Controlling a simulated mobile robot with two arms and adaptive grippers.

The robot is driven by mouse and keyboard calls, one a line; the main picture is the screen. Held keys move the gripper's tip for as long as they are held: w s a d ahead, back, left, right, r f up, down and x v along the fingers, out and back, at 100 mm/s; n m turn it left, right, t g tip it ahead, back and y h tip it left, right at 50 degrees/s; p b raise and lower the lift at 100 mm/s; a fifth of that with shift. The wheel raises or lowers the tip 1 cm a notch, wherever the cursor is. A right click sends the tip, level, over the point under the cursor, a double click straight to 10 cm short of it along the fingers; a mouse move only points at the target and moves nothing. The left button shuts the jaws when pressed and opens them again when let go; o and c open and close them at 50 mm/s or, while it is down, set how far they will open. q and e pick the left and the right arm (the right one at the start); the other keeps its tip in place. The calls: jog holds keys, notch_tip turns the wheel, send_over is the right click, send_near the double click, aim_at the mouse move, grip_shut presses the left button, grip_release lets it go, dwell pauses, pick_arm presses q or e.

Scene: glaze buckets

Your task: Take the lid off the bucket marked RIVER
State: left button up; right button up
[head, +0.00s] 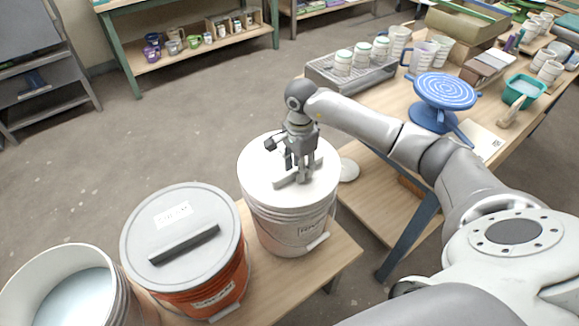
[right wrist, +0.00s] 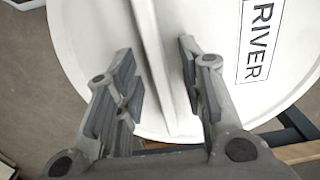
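The white bucket (head: 285,228) stands at the right end of the low bench, with its white lid (head: 258,168) on it. In the right wrist view the lid (right wrist: 90,25) bears a label, RIVER (right wrist: 261,40). A straight bar handle (head: 284,183) crosses the lid, and it shows in the right wrist view (right wrist: 152,60). My right gripper (head: 298,168) points down over the lid. Its fingers (right wrist: 156,75) are open, one on each side of the handle, with gaps between them and the bar. My left gripper is not in view.
An orange bucket (head: 215,288) with a grey lid stands to the left, close by. An open bucket (head: 125,290) of pale liquid is at the far left. A worktable (head: 378,98) with mugs and a blue turntable (head: 445,92) is at the right. Bare floor lies behind.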

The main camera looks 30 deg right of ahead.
jog(key=shift+f, duration=0.15)
dwell(0.3)
grip_shut()
